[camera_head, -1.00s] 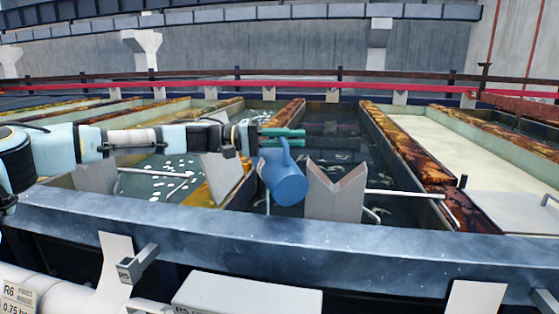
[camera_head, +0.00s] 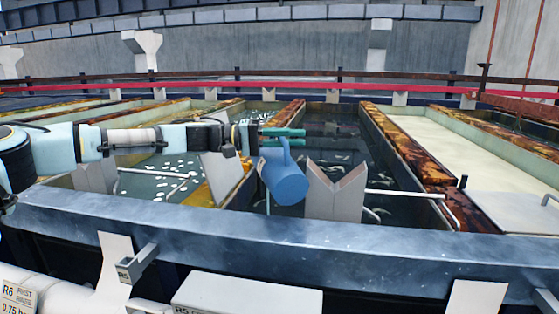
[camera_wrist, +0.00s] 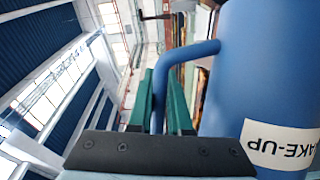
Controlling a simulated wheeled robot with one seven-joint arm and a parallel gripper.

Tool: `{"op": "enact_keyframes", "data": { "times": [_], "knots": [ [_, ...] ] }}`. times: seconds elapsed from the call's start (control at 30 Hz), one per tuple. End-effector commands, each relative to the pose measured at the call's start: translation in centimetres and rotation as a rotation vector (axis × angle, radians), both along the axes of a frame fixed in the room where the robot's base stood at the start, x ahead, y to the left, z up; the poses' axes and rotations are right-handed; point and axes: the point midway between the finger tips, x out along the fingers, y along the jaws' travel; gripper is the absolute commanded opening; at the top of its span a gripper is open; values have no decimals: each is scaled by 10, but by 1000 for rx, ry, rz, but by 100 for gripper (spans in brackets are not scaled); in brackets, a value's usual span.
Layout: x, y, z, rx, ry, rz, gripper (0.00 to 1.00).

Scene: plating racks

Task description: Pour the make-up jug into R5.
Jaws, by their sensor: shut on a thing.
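The blue make-up jug (camera_head: 284,178) hangs tilted in the head view, its lower end toward the lower right. It is over the dark, liquid-filled tank (camera_head: 335,128) in the middle. My gripper (camera_head: 288,138) is shut on the jug's handle with green fingers. In the wrist view, my gripper (camera_wrist: 171,105) has its fingers around the blue handle, and the jug (camera_wrist: 262,75) shows an upside-down MAKE-UP label. No stream of liquid is visible.
A grey V-notched plate (camera_head: 334,195) stands just right of the jug. A tank with white floating pieces (camera_head: 165,175) lies left. A pale tank (camera_head: 460,150) lies right. A wide grey front rail (camera_head: 270,240) crosses in front. An R6 sign (camera_head: 18,300) is at lower left.

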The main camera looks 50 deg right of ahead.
Motion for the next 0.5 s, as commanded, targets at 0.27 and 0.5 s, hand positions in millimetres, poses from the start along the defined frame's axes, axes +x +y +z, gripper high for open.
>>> {"op": "enact_keyframes", "data": {
  "times": [0.27, 0.5],
  "knots": [
    [6, -3, 4, 23, 48, 0, 0],
    [16, -8, 8, 58, 121, 1, 0]
  ]
}}
